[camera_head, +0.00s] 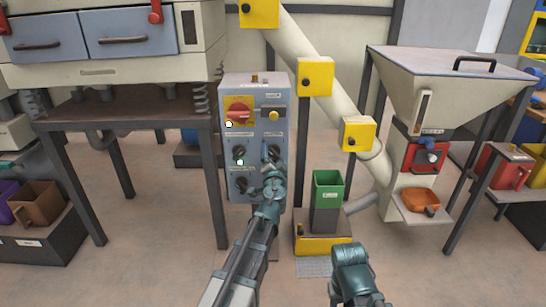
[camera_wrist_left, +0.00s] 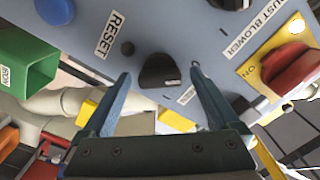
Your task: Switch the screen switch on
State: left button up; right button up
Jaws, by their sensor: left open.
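The grey control panel (camera_head: 254,90) faces me in the head view. A black rotary knob (camera_wrist_left: 158,72) shows in the left wrist view between the fingers of my left gripper (camera_wrist_left: 160,78). The gripper is open, one finger on each side; I cannot tell whether they touch the knob. The knob's label is mostly hidden, so I cannot read it. In the head view my left gripper (camera_head: 273,168) covers the panel's lower right. Part of my right arm's end (camera_head: 355,270) shows at the bottom; its jaws are unclear.
Close by on the panel are a blue RESET button (camera_wrist_left: 55,10), a DUST BLOWER knob (camera_wrist_left: 232,4) and a red switch (camera_head: 238,112) on yellow. A green bin (camera_head: 328,187) stands right of the panel. The hopper (camera_head: 440,85) is farther right.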

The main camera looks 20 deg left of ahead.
pick_arm(q)
jog(key=c, duration=1.4)
jog(key=shift+m, duration=0.3)
jog(key=m, duration=0.7)
jog(key=shift+m, duration=0.3)
jog(key=m, duration=0.3)
jog(key=shift+m, duration=2.3)
